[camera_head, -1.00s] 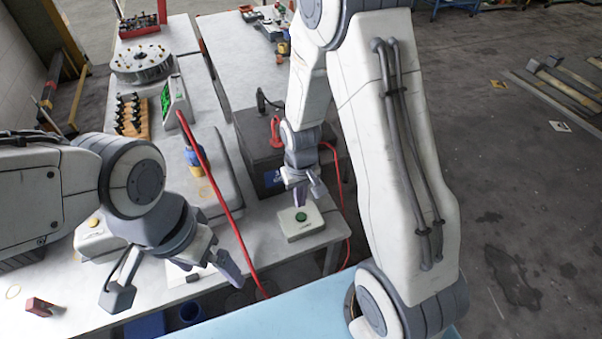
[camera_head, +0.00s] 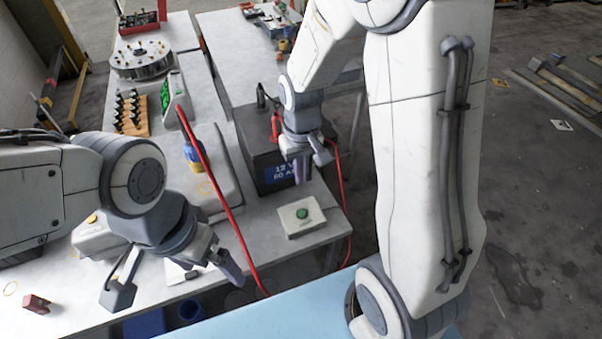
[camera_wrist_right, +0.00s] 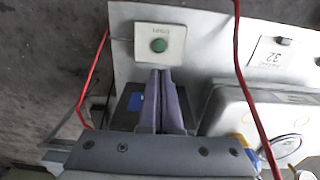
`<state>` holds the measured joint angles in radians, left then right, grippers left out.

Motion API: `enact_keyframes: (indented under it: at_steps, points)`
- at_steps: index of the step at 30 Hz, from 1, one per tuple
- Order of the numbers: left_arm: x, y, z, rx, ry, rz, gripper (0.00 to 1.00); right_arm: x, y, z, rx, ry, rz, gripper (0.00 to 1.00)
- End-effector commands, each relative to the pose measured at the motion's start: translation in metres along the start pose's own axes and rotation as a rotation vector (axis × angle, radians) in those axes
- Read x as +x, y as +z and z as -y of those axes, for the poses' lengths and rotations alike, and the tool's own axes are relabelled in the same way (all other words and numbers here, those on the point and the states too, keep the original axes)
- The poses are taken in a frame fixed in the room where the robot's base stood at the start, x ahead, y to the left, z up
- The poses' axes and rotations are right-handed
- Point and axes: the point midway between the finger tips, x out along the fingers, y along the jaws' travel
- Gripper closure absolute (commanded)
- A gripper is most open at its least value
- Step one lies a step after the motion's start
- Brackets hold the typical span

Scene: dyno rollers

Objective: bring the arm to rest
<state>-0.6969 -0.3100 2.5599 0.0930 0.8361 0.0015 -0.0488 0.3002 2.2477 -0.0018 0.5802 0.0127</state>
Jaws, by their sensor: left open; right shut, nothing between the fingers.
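My right gripper (camera_head: 303,172) is shut with nothing in it. It hangs in the air in front of the dark battery box, above and behind the white box with a green button (camera_head: 302,216). In the right wrist view its shut fingers (camera_wrist_right: 161,75) point toward the green-button box (camera_wrist_right: 159,45), and I see no grip on it. My left gripper (camera_head: 180,290) is open and empty over the front of the grey table (camera_head: 65,300), at the left. The right arm's large links cover the middle right of the head view.
A red cable (camera_head: 222,195) runs across the table and stands between the arms. The dark battery box (camera_head: 285,165) is behind the right gripper.

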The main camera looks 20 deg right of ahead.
Motion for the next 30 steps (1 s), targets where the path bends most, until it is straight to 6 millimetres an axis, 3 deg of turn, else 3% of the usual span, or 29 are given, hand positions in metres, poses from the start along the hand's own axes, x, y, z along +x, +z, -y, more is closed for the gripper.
enact_keyframes:
  at_steps: [11, 15, 17, 22, 27, 30]
  points:
    - [0.000, 0.000, 0.000, 0.000, 0.000, 0.000, 0.02, 0.000, 0.000, 0.000, -0.001, 0.000, 0.000, 1.00]
    - [0.001, 0.000, 0.000, 0.000, 0.000, 0.000, 0.02, -0.013, 0.011, 0.021, -0.058, -0.006, -0.010, 1.00]
    - [0.003, 0.000, 0.000, 0.000, 0.000, 0.000, 0.02, -0.024, 0.024, 0.042, -0.118, -0.014, -0.016, 1.00]
    - [0.007, 0.000, 0.001, 0.000, 0.000, 0.000, 0.02, -0.059, 0.091, 0.100, -0.342, -0.047, -0.026, 1.00]
    - [0.009, 0.001, 0.001, 0.000, 0.000, 0.000, 0.02, -0.076, 0.153, 0.124, -0.521, -0.078, -0.023, 1.00]
    - [0.010, 0.001, 0.001, 0.000, 0.000, 0.000, 0.02, -0.079, 0.173, 0.128, -0.578, -0.087, -0.020, 1.00]
